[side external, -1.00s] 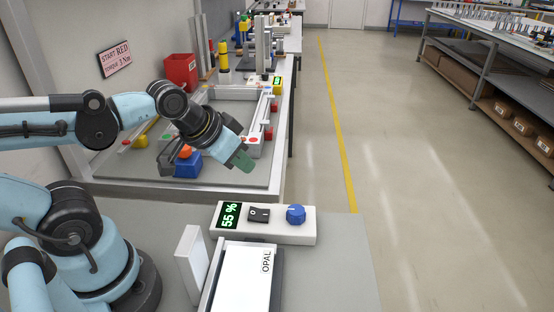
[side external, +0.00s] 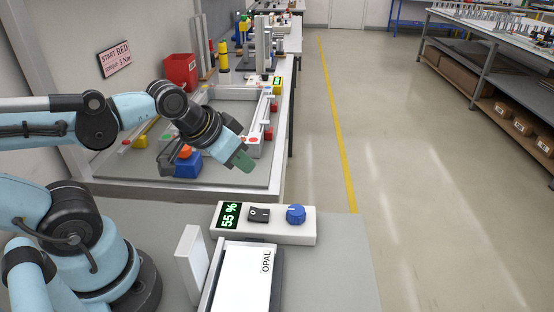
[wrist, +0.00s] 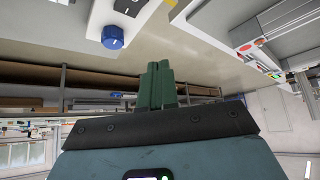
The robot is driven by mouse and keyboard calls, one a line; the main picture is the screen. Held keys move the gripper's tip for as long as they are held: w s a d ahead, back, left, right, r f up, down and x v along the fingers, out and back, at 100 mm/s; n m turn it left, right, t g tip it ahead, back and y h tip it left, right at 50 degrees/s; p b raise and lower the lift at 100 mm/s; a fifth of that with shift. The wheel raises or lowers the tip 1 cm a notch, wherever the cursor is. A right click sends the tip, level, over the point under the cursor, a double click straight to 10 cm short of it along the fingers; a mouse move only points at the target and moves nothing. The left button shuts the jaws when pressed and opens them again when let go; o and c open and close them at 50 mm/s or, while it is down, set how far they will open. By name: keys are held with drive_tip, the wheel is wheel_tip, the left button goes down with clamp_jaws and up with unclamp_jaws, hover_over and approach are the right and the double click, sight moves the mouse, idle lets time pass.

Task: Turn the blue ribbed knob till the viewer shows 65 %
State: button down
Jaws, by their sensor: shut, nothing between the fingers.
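The blue ribbed knob (side external: 296,214) sits at the right end of a white control box on the bench. It also shows near the top of the wrist view (wrist: 113,37). My gripper (side external: 244,160) is in the air, behind and to the left of the knob in the side view, touching nothing. Its green fingers (wrist: 160,82) are together and empty in the wrist view.
A lit white panel marked OPAL (side external: 243,280) lies in front of the control box, with a white upright plate (side external: 191,262) to its left. Behind stands another bench with a blue block (side external: 188,165) and a red bin (side external: 181,70). The space above the knob is clear.

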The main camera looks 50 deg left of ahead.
idle(0.4)
drive_tip(key=c, duration=1.5)
unclamp_jaws()
drive_tip(key=shift+w+d, duration=0.1)
drive_tip(key=shift+o, duration=1.3)
drive_tip(key=shift+w+d+r+g, duration=0.2)
drive_tip(key=shift+r+g, duration=0.05)
drive_tip(key=shift+g, duration=0.05)
drive_tip(key=o, duration=0.7)
drive_tip(key=w+d+n+g, duration=0.1)
drive_tip(key=w+d+r+n+g, duration=0.1)
drive_tip(key=d, duration=0.1)
drive_tip(key=shift+w+r+n+g, duration=0.2)
drive_tip(key=shift+r+n+g, duration=0.1)
drive_tip(key=shift+c, duration=0.2)
drive_tip(key=n+g, duration=0.4)
approach(296, 210)
wheel_tip(296, 210, down, 9)
drive_tip(key=shift+d+f, duration=0.1)
drive_tip(key=c, duration=1.1)
